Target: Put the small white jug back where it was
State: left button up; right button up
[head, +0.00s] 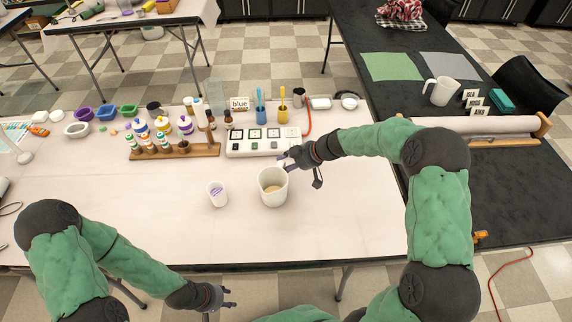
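A white jug (272,191) with a pale yellowish content stands upright on the near pale table. A smaller white cup (217,198) with purple marks stands to its left. Another white jug (442,93) with a handle stands on the black table at the right. My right gripper (286,160) is at the far right side of the near jug's rim, by a small whitish part that may be its handle. Whether its fingers are closed on it is too small to tell. My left gripper (229,297) is open and empty, low in front of the table's near edge.
Behind the near jug are a white control panel (262,145), a wooden rack (174,151) with bottles, and blue and yellow cups. Bowls line the table's back left. The black table holds green and grey sheets (391,67), small cards and a paper roll (465,125). The pale table's left front is clear.

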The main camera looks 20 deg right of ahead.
dwell(0.3)
jog(key=shift+r, duration=0.2)
jog(key=p+v, duration=0.3)
jog(key=v, duration=0.9)
